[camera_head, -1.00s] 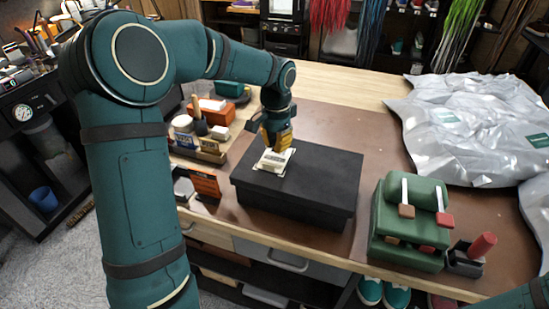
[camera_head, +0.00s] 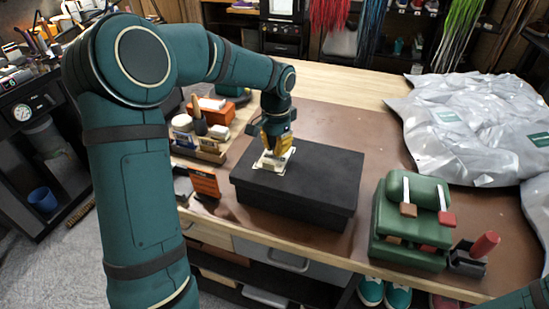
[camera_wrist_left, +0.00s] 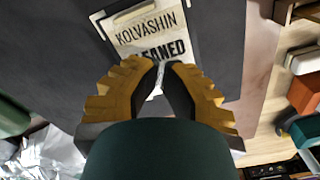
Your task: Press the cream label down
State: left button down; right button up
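The cream label (camera_head: 273,159) lies on top of the black box (camera_head: 310,176), near its back left part. In the left wrist view the label (camera_wrist_left: 150,33) reads "KOLVASHIN" and "CLEANED", inside a pale frame. My left gripper (camera_head: 277,150) points down at it from above. In the left wrist view its yellow-brown fingers (camera_wrist_left: 166,68) are drawn nearly together, tips over the label's near edge. I cannot tell whether the tips touch it. The fingers hide part of the lettering. My right gripper is out of view.
A green padded stand (camera_head: 408,220) with brushes and a red-handled tool (camera_head: 484,245) are at the right front. Grey plastic bags (camera_head: 470,130) cover the back right. A small tray (camera_head: 203,153) with bottles and an orange card (camera_head: 204,182) sit left of the box.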

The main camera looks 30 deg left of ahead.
pick_arm(q)
jog(key=shift+f+b, duration=0.55)
jog(key=shift+f, duration=0.35)
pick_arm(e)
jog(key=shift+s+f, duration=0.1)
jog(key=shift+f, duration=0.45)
pick_arm(q)
jog(key=shift+f, duration=0.1)
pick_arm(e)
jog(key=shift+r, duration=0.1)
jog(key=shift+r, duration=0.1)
pick_arm(q)
jog(key=shift+r+p, duration=3.45)
jog(key=shift+r, duration=0.7)
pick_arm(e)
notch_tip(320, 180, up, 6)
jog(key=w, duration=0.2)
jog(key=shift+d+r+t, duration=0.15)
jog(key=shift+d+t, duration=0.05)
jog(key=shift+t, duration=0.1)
pick_arm(q)
jog(key=shift+f, duration=0.1)
